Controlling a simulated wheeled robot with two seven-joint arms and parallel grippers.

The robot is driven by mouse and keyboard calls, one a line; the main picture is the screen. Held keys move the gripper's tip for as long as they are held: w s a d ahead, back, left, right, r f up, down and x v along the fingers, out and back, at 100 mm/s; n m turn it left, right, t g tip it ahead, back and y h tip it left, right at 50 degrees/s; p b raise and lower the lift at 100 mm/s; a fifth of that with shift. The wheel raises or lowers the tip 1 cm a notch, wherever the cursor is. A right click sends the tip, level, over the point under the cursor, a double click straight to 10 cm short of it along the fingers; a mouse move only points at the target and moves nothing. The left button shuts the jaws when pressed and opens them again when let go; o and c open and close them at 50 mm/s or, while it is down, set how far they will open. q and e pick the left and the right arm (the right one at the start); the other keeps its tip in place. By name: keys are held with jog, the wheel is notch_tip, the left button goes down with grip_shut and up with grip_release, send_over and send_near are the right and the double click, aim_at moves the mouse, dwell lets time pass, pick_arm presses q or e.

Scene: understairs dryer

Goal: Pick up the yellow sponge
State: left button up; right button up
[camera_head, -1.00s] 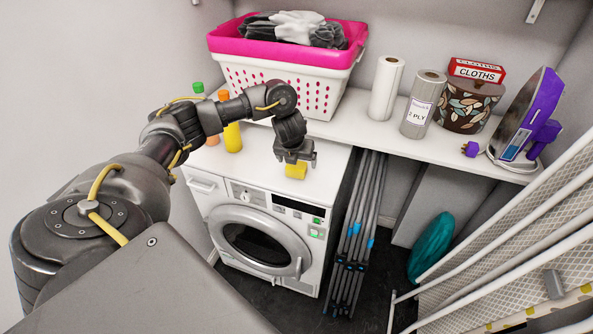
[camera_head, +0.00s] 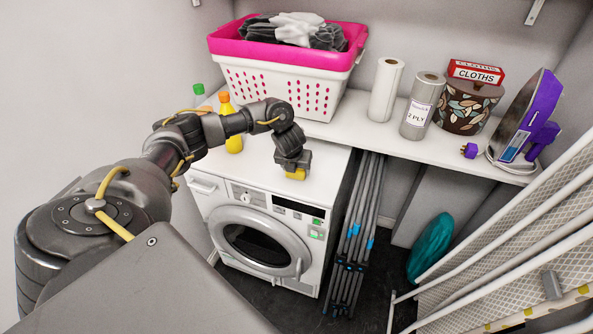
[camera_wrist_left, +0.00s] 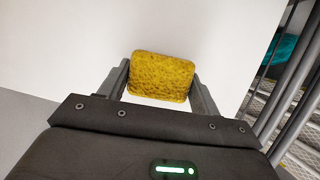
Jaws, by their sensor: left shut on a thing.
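The yellow sponge (camera_head: 296,175) is on the white top of the dryer, near its front edge. My left gripper (camera_head: 295,170) comes down over it from above and hides much of it in the head view. In the left wrist view the sponge (camera_wrist_left: 161,77) sits between the two dark fingers of my left gripper (camera_wrist_left: 161,85), which is shut on it. I cannot tell whether the sponge still touches the dryer top. My right gripper is not in view.
A pink and white laundry basket (camera_head: 285,88), paper rolls (camera_head: 385,90) and a purple iron (camera_head: 531,118) stand on the shelf behind. Folded grey poles (camera_head: 358,230) stand right of the dryer.

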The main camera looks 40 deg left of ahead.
pick_arm(q)
jog(key=shift+c, duration=0.7)
jog(key=shift+r, duration=0.1)
jog(key=shift+r+b, duration=0.3)
jog(key=shift+r, duration=0.25)
jog(key=v, duration=0.2)
jog(key=shift+w+r, duration=0.1)
jog(key=shift+r, duration=0.35)
jog(key=s+d+r+p, duration=0.2)
jog(key=s+r+p, duration=0.1)
jog(key=s, duration=0.3)
jog(key=s+d+r+p, duration=0.2)
jog(key=s+r, duration=0.4)
jog(key=shift+s+d+p, duration=0.35)
jog(key=shift+d+p, duration=0.05)
